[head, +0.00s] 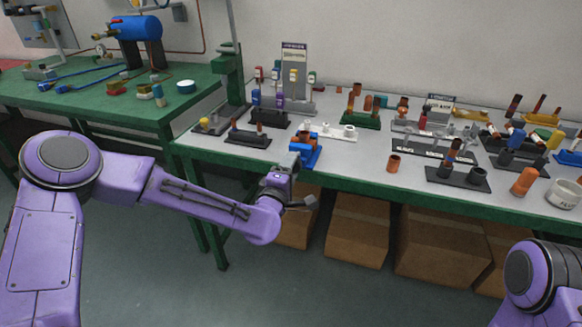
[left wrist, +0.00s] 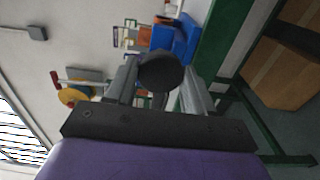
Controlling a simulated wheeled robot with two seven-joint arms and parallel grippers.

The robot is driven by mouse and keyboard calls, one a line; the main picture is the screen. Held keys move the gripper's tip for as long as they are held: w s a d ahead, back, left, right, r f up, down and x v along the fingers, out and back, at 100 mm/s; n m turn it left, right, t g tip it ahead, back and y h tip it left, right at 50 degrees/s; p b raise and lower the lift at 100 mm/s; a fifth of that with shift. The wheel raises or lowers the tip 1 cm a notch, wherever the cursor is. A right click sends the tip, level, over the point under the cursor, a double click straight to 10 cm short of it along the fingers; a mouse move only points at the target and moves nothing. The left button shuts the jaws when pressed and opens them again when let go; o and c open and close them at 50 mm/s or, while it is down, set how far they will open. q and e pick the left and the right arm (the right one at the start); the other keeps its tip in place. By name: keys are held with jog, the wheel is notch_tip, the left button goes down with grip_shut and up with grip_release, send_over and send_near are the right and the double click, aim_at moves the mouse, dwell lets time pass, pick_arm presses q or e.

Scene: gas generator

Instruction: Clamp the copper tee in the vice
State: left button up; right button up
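The blue vice (head: 306,155) stands at the front edge of the grey-topped bench. A small copper-coloured piece (head: 300,147) shows at its jaws; I cannot tell whether it is the tee or whether it is clamped. My left gripper (head: 291,187) is just in front of and below the vice, beyond the bench edge. In the left wrist view, its two grey fingers (left wrist: 160,88) are apart, with a dark round knob (left wrist: 158,71) between them and the blue vice (left wrist: 181,40) behind. I cannot tell whether the fingers touch the knob. My right gripper is out of view.
A copper fitting (head: 394,163) stands right of the vice, and an orange cylinder (head: 525,181) stands farther right. Several fitting racks crowd the bench behind. Cardboard boxes (head: 357,231) are below. A green press stand (head: 230,80) is at the bench's left end.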

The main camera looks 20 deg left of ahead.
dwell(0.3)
pick_arm(q)
jog(key=shift+m+p, duration=0.4)
jog(key=shift+m, duration=1)
jog(key=m, duration=0.2)
jog(key=shift+m+p, duration=0.35)
jog(key=shift+m, duration=0.05)
